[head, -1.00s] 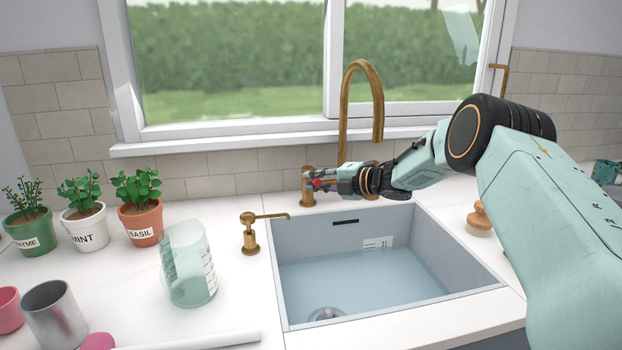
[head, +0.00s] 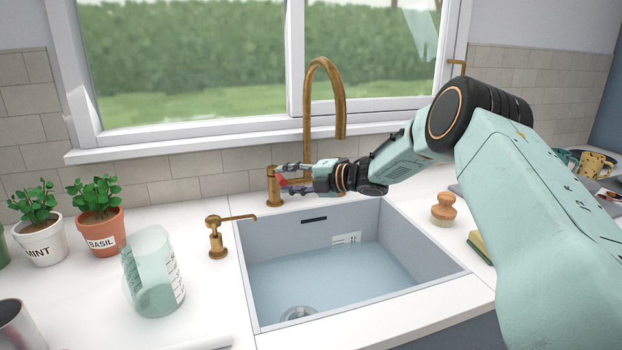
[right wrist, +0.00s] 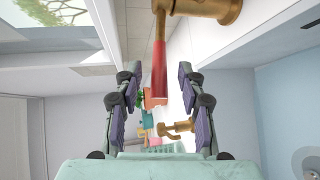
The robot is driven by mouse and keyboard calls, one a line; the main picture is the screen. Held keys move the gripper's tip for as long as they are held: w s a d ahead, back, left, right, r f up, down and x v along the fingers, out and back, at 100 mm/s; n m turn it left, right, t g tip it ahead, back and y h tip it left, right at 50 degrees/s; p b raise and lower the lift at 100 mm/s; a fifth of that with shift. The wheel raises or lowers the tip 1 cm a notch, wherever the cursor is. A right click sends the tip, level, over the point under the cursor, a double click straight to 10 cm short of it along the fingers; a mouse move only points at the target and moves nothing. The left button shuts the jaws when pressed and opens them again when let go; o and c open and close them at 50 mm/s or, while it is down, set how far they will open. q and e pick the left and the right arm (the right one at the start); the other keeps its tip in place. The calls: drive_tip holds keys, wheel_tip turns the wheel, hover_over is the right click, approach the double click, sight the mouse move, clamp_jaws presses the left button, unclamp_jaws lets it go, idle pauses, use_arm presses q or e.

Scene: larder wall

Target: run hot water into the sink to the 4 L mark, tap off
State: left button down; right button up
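The brass tap (head: 325,75) stands behind the sink. Its red-sleeved lever (head: 281,179) is at the left post; the sleeve also shows in the right wrist view (right wrist: 159,75). My right gripper (head: 281,179) is at this lever, open, with the red sleeve between its fingers and a gap on both sides. The grey-blue sink (head: 405,235) has what looks like shallow clear water (head: 330,275) over its bottom, with the drain (head: 299,314) visible. A white marked label (head: 346,240) is on its back wall; the marks are too small to read. I see no stream below the spout. My left gripper is out of view.
A brass soap dispenser (head: 219,240) and a clear measuring jug (head: 152,272) stand left of the sink. Potted mint (head: 40,240) and basil (head: 103,229) stand further left. A brush (head: 443,209) and sponge (head: 480,246) lie to the right.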

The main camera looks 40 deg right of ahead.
drive_tip(key=v, duration=0.9)
drive_tip(key=shift+s+r, duration=0.2)
drive_tip(key=shift+s, duration=0.1)
drive_tip(key=shift+d, duration=0.1)
